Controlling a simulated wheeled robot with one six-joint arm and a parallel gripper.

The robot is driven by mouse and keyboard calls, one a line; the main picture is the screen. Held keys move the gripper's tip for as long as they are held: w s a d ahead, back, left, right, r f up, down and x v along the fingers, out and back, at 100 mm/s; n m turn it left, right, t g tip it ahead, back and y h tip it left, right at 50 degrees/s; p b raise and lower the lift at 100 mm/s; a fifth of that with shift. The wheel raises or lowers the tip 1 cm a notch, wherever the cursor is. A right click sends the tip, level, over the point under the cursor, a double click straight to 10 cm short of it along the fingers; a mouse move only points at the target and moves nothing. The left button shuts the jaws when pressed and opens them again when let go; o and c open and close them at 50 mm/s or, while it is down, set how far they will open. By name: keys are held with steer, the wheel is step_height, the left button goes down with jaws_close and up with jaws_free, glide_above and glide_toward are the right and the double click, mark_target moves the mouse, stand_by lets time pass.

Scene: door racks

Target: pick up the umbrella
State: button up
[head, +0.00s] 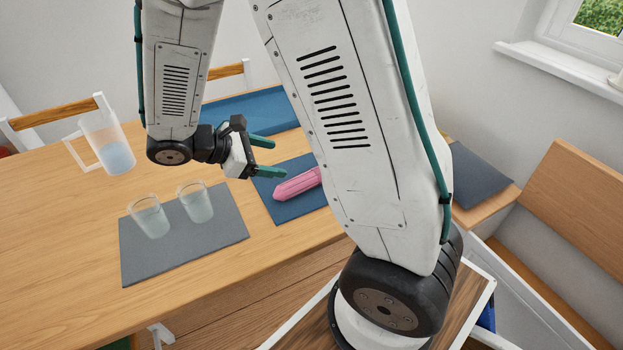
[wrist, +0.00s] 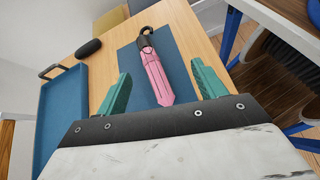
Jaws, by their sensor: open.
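The umbrella (wrist: 155,75) is pink and folded, with a black looped handle. It lies on a dark blue mat (wrist: 182,52) on the wooden table. In the head view, the pink end of the umbrella (head: 297,185) shows and my arm hides the rest. My gripper (head: 268,158) has green fingers and is open and empty above the table, to the left of the umbrella in the head view. In the wrist view, my gripper (wrist: 160,92) has its fingers apart, with the umbrella's pink tip between them in the picture; they do not touch it.
Two glasses (head: 150,217) (head: 195,202) stand on a grey mat (head: 185,250). A pitcher (head: 108,143) stands at the left. A blue tray (wrist: 62,120) lies beside the umbrella's mat, with a dark case (wrist: 89,47) near it. A bench (head: 570,195) is at the right.

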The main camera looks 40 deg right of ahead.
steer(key=w+f+n+t+h, duration=0.1)
steer(key=w+f+n+h, duration=0.1)
steer(key=w+f+n, duration=0.3)
steer(key=m, duration=0.1)
glide_toward(287, 190)
steer(key=d+f, duration=0.3)
steer(key=shift+w+d, duration=0.1)
steer(key=shift+w, duration=0.15)
steer(key=shift+s+d+f, duration=0.1)
steer(key=shift+d+f, duration=0.05)
steer(key=shift+d, duration=0.45)
steer(key=shift+t, duration=0.3)
steer(key=x, duration=0.6)
steer(key=c, duration=1.3)
